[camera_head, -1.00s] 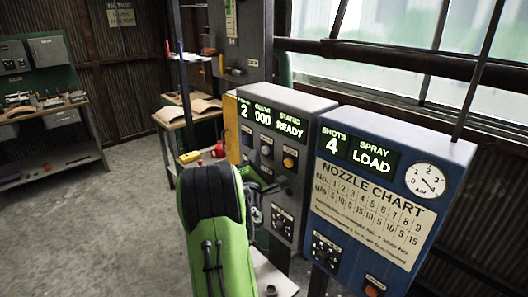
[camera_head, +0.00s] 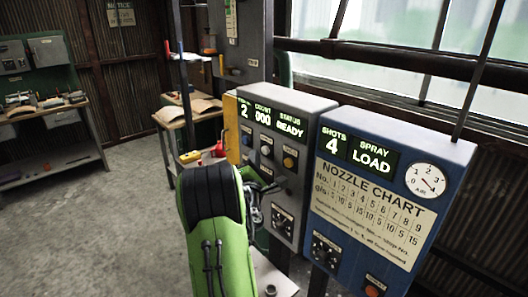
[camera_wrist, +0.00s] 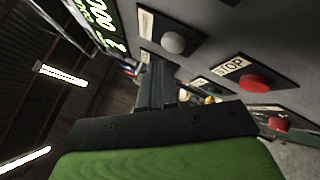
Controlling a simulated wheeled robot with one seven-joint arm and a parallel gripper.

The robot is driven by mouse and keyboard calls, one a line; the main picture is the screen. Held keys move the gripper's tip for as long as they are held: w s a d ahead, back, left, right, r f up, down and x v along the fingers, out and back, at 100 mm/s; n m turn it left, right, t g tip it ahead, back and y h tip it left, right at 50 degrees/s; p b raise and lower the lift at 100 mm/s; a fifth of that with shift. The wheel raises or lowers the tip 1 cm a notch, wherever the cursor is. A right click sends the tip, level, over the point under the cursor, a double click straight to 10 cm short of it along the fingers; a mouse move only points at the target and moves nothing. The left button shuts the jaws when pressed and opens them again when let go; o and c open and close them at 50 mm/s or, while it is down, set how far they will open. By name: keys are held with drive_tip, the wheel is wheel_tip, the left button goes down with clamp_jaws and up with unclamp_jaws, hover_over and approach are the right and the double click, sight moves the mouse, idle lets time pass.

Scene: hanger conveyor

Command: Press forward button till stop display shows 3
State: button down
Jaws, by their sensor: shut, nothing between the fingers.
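A grey control box (camera_head: 318,104) stands right of centre in the head view. Its lit display (camera_head: 245,110) reads 2, with 000 and READY beside it. A red button labelled STOP (camera_wrist: 255,82) is to the right. In the head view my green arm partly hides the gripper.
A blue spray box (camera_head: 448,160) stands close on the right, showing SHOTS 4 and SPRAY LOAD, with a nozzle chart and dial. A small table (camera_head: 170,117) with books is behind. A workbench (camera_head: 60,125) stands far left. Open floor lies at left.

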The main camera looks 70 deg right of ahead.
drive_tip(key=shift+s+d+p, duration=0.2)
drive_tip(key=shift+d+p, duration=0.2)
drive_tip(key=shift+p, duration=0.05)
